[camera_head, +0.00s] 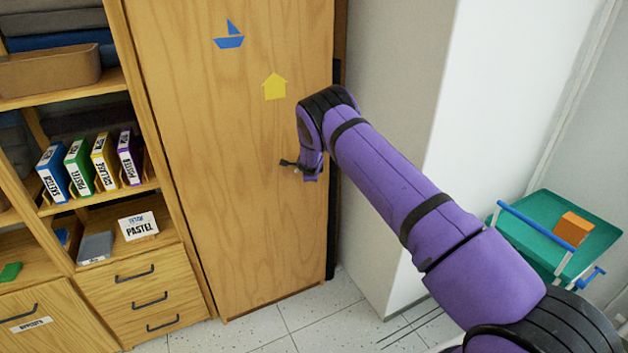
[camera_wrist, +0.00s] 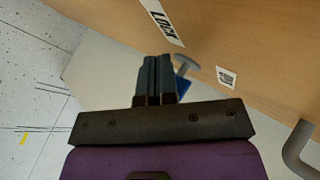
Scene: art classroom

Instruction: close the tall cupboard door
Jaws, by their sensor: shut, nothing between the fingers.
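The tall cupboard door (camera_head: 225,170) is a wide light-wood panel with a blue boat sticker and a yellow house-shaped sticker. It fills the middle of the head view; I cannot tell whether it is fully shut. My gripper (camera_wrist: 156,62) is shut and empty in the wrist view, close to the wooden panel. A grey knob on a blue base (camera_wrist: 185,68) is just right of the fingertips; contact is unclear. A "LOCK" label (camera_wrist: 163,22) and a grey bar handle (camera_wrist: 300,150) are on the panel. In the head view my purple arm hides part of the door's right edge.
Open shelves with several coloured binders (camera_head: 90,165) and drawers (camera_head: 145,290) stand left of the door. A white wall corner (camera_head: 425,150) is on the right. A green trolley (camera_head: 555,235) carrying an orange box (camera_head: 572,229) stands at far right. Speckled floor (camera_head: 270,325) is clear in front.

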